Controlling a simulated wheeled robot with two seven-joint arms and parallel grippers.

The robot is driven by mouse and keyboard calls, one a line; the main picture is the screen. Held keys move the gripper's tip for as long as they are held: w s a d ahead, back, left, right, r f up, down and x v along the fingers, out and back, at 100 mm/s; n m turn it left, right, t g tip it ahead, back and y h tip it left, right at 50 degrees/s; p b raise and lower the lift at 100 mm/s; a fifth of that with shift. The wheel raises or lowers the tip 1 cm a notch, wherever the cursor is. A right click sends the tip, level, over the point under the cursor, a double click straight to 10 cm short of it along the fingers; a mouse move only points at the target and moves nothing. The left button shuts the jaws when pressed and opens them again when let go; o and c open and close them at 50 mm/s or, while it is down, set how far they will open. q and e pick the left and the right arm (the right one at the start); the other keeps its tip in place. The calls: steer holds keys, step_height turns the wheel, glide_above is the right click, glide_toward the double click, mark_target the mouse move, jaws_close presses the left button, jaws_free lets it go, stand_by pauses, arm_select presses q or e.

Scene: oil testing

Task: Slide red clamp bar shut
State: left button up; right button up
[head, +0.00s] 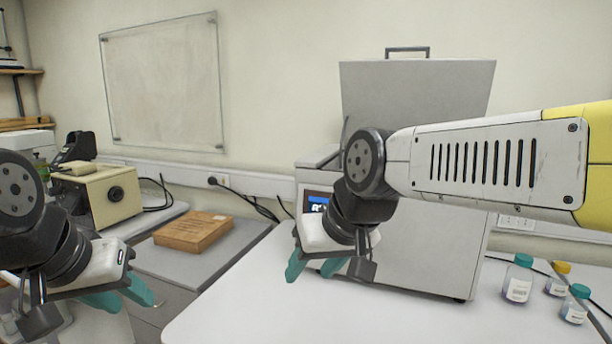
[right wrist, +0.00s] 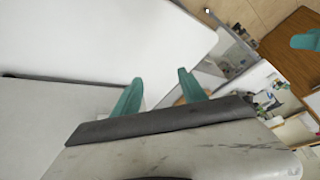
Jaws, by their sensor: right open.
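No red clamp bar can be made out in either view. A large grey machine (head: 440,240) stands on the white table, with its lid (head: 415,90) raised and a small lit screen (head: 316,202) at its front left. My right arm crosses in front of it and hides much of its front. My right gripper (head: 316,268) is open and empty in front of the machine's lower left; its teal fingers also show apart in the right wrist view (right wrist: 158,88). My left gripper (head: 122,296) is at the lower left, its teal fingers apart with nothing between them.
Several small bottles with teal or yellow caps, one a teal-capped bottle (head: 518,280), stand at the right of the white table (head: 250,310). A wooden box (head: 193,231) and a beige device (head: 103,195) are at the left. The white table's front is clear.

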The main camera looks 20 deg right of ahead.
steer(key=w+d+r+n, duration=0.2)
steer(key=w+d+r, duration=0.25)
steer(key=w, duration=0.45)
steer(key=w+d+r+n+g, duration=0.15)
steer(key=w+d+r, duration=0.3)
steer(key=w, duration=0.45)
steer(key=w+d+r+n, duration=0.3)
steer(key=w+d+r, duration=0.15)
steer(key=w, duration=0.45)
steer(key=w+d+f+n, duration=0.2)
steer(key=w+d+f, duration=0.1)
steer(key=w+d, duration=0.35)
steer(key=shift+m+h, duration=0.25)
steer(key=shift+h, duration=0.15)
steer(key=x, duration=0.6)
steer(key=shift+w+f, duration=0.1)
steer(key=shift+f, duration=0.15)
steer(key=shift+c, duration=0.2)
jaws_close()
steer(key=shift+d, duration=0.1)
